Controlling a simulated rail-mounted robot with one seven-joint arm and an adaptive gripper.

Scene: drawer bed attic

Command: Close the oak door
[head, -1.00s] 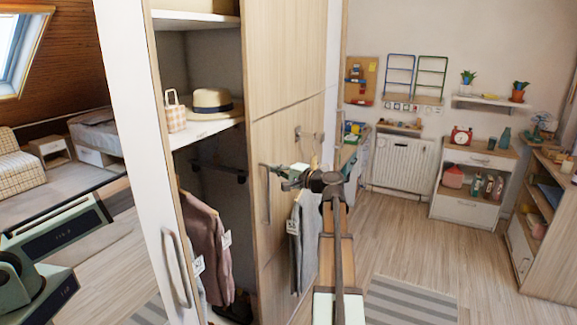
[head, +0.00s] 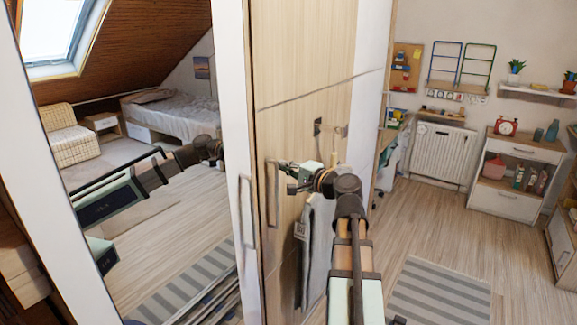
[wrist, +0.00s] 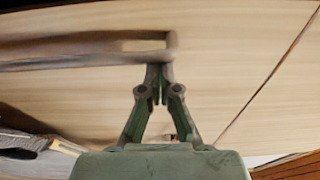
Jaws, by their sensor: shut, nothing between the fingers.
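The oak door (head: 300,75) is the pale wood panel in the middle of the head view, with a long bar handle (head: 272,195) near its left edge. Its wood fills most of the wrist view (wrist: 240,60). My gripper (head: 286,168) is shut and empty, just right of that handle in the head view. In the wrist view my fingertips (wrist: 160,72) overlap the end of the dark bar handle (wrist: 90,50). I cannot tell whether they touch it. The wardrobe's inside is hidden in the head view.
A mirror panel (head: 165,110) in a white frame (head: 231,80), with its own handle, stands left of the oak door. Grey clothing (head: 318,245) hangs right of my gripper. Striped rugs lie on the floor (head: 435,290). A drawer cabinet (head: 520,165) stands at right.

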